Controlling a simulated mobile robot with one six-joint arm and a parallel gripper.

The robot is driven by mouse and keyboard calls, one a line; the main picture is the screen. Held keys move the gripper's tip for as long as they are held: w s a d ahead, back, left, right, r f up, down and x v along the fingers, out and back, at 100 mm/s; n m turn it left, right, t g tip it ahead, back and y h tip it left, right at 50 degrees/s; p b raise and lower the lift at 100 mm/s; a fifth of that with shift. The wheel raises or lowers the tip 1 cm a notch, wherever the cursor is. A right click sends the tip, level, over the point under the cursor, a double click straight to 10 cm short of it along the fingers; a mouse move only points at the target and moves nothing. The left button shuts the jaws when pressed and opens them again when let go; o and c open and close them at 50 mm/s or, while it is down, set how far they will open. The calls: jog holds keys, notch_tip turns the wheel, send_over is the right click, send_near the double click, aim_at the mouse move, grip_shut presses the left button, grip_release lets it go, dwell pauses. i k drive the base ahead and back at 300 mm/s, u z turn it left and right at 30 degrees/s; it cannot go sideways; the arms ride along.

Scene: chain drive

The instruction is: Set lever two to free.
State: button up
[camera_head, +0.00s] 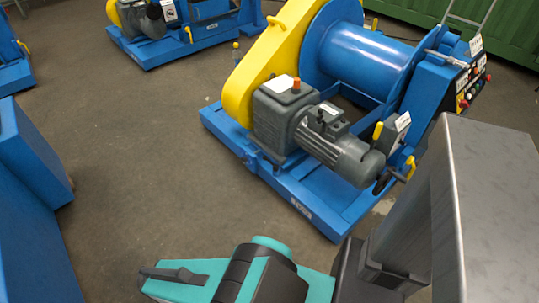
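A blue winch machine (365,62) with a yellow chain guard (262,68) stands at upper middle. A grey gearbox (285,118) and motor (335,150) sit on its blue base. A short yellow-tipped lever (378,131) stands upright beside a small labelled box (396,128) at the motor's right end. A yellow hook-shaped handle (410,166) is just below it. I cannot read which lever is number two or its marked positions. Teal and black parts of my arm fill the bottom middle, apart from the machine; I cannot make out my gripper's fingers.
A control panel (472,84) with buttons is on the machine's right side. Another blue machine (185,38) stands at the back left. Blue structures (28,150) line the left edge. The grey floor (130,140) between is clear. A green corrugated wall (430,12) is behind.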

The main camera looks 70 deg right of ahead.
aim_at(275, 167)
jog(key=z, duration=0.5)
jog(key=i, duration=0.95)
jog(key=z, duration=0.4)
